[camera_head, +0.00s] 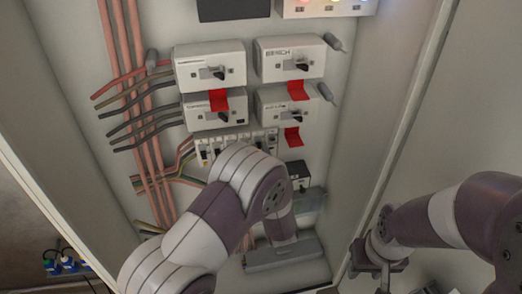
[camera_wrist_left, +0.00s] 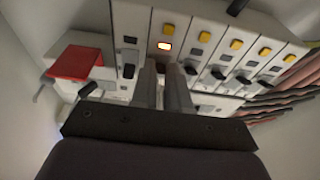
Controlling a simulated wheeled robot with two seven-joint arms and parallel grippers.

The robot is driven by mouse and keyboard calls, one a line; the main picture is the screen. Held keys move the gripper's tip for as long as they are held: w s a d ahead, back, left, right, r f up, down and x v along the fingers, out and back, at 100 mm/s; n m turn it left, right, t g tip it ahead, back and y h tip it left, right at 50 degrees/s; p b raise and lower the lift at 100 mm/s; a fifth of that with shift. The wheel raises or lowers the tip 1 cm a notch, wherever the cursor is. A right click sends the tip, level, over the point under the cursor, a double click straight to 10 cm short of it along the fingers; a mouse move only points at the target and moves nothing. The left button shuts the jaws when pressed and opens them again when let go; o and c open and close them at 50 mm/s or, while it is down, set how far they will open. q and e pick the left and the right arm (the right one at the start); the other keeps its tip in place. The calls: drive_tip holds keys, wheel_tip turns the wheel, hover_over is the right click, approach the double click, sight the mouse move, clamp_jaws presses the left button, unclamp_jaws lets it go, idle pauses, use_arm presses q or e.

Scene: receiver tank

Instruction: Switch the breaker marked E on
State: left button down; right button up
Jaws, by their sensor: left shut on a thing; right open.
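A row of slim white breakers (camera_head: 255,137) runs across the cabinet's back panel; no letter E is legible. In the left wrist view several have a yellow button and a black lever. My left gripper (camera_wrist_left: 164,72) is shut on the lever of one breaker (camera_wrist_left: 172,18), second from the left there. Its fingers hide most of that lever. An orange lamp glows on this breaker, below its yellow button. In the head view my left arm hides the gripper. My right gripper (camera_head: 379,274) is open and empty at the lower right, away from the panel.
White switch boxes (camera_head: 208,55) with black handles and red tags (camera_head: 298,90) sit above the breakers. A red tag also shows at left in the left wrist view (camera_wrist_left: 75,62). Red and black cables (camera_head: 130,95) run at left. Cabinet walls bound both sides.

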use_arm(q)
wheel_tip(320, 180, up, 2)
drive_tip(key=g+h+p, duration=0.1)
drive_tip(key=g+p, duration=0.1)
drive_tip(key=p, duration=0.1)
drive_tip(key=shift+g, duration=0.4)
drive_tip(key=shift+r+g+h+p, duration=0.2)
drive_tip(key=shift+g+h+p, duration=0.1)
drive_tip(key=shift+g+p, duration=1.05)
drive_tip(key=shift+t, duration=0.25)
drive_tip(key=c, duration=1.4)
unclamp_jaws()
drive_tip(key=shift+s+d, duration=0.15)
drive_tip(key=shift+s, duration=0.05)
drive_tip(key=b+v, duration=0.4)
drive_tip(key=v, duration=0.8)
